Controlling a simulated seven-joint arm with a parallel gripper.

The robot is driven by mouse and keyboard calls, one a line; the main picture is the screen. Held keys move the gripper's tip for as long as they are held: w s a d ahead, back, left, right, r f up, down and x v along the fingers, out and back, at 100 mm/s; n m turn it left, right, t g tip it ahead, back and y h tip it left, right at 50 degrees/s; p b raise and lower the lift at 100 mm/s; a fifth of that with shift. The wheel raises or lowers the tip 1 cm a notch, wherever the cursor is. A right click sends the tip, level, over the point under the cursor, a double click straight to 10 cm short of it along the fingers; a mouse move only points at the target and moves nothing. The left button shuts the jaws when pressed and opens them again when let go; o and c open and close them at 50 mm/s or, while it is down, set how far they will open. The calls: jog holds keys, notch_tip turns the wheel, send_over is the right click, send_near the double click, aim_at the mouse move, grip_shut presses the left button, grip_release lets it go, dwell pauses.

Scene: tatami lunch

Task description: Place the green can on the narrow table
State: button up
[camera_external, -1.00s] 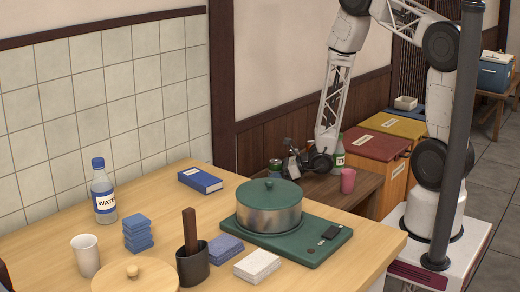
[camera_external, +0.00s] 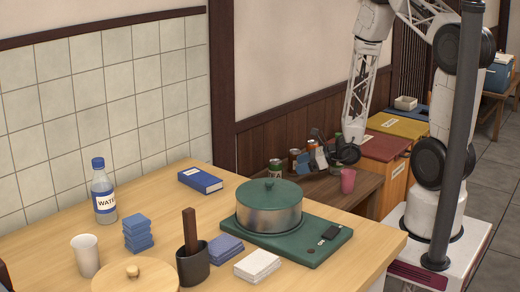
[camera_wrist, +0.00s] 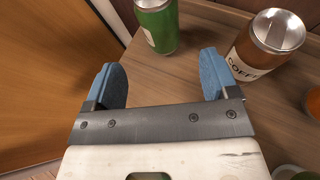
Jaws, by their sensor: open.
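The narrow table (camera_external: 372,184) is the low brown table behind the light wooden one. A small green can (camera_external: 275,166) stands upright at its left end. My gripper (camera_external: 328,157) is low over the narrow table, right of that can and apart from it. In the wrist view its two blue fingers (camera_wrist: 160,85) are spread, with only bare wood between them.
A brown coffee can (camera_wrist: 268,45) stands beyond the right finger. Brown cans (camera_external: 294,156) stand left of my gripper, and a pink cup (camera_external: 348,181) stands at the table's front. Lidded bins (camera_external: 385,147) adjoin on the right. A pot (camera_external: 269,213) sits on the nearer table.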

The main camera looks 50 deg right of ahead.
jog(key=shift+v, duration=0.8)
jog(key=s+a+r+n+g+y, duration=0.1)
jog(key=s+a+r+n+g, duration=0.15)
jog(key=a+r+n, duration=0.35)
jog(key=s+a+r+n+g+y, duration=0.1)
jog(key=s+a+r+n+g, duration=0.2)
jog(key=r, duration=0.5)
jog(key=s+a+r+n+g+y, duration=0.1)
jog(key=a+r+n+g, duration=0.2)
jog(key=r+n, duration=0.4)
jog(key=s+d+r+n+h, duration=0.2)
jog(key=s+r+n+h, duration=0.3)
jog(key=s+r, duration=0.3)
jog(key=s+d+r+n+h, duration=0.2)
jog(key=s+r+n+h, duration=0.3)
jog(key=s+r+n, duration=0.3)
jog(key=v, duration=0.3)
jog(key=shift+s+d, duration=0.2)
jog(key=shift+d, duration=0.05)
